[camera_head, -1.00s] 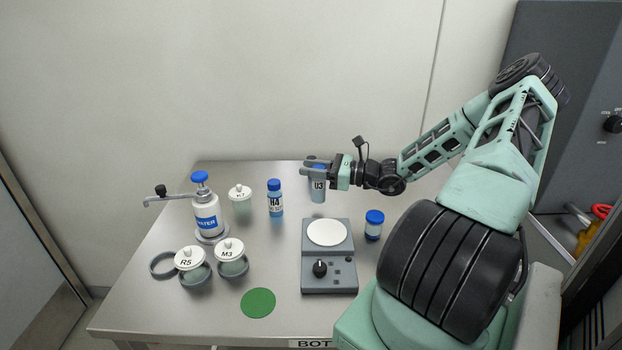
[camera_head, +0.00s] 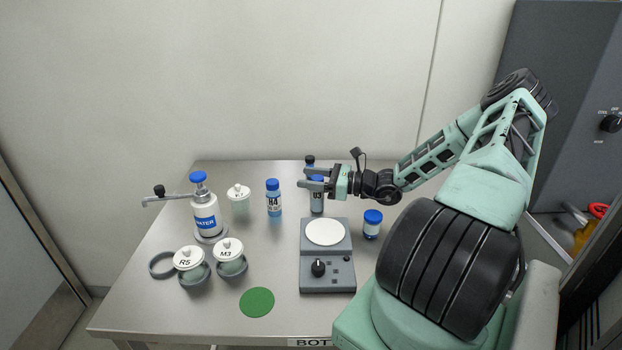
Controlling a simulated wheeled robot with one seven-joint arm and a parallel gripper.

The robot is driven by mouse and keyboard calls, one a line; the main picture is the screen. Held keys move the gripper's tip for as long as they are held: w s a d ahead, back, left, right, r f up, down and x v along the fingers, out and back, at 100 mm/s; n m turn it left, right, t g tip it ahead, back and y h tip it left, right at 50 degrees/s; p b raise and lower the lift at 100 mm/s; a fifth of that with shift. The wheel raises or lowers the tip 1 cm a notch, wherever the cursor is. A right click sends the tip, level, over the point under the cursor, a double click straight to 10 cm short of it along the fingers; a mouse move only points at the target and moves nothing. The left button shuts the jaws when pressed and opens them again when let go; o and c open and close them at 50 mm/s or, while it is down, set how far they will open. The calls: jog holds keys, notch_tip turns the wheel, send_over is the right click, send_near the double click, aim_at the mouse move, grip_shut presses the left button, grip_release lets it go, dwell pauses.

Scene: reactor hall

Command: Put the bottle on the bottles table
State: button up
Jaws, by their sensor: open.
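The bottle (camera_head: 317,203), with a blue cap and a label that seems to read "U3", stands upright at the back middle of the steel bottles table (camera_head: 190,318). The front edge sign of the table shows "BOT", the rest hidden by my arm. My gripper (camera_head: 309,178) is open, reaching in from the right at the height of the bottle's cap. Its fingers are around or right beside the cap and partly hide it. The bottle's base appears to rest on the tabletop.
A dark-capped bottle (camera_head: 310,160) stands just behind. Bottle H4 (camera_head: 274,200) is left, a scale (camera_head: 328,270) in front, a blue-capped jar (camera_head: 372,225) to the right. The water bottle (camera_head: 205,215) and jars M3 (camera_head: 230,258) and R5 (camera_head: 190,264) stand further left.

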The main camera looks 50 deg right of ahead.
jog(key=b+v, duration=0.1)
jog(key=v, duration=0.6)
jog(key=shift+s+b, duration=0.25)
jog(key=shift+b, duration=0.15)
jog(key=shift+d+r, duration=0.1)
jog(key=shift+r, duration=0.05)
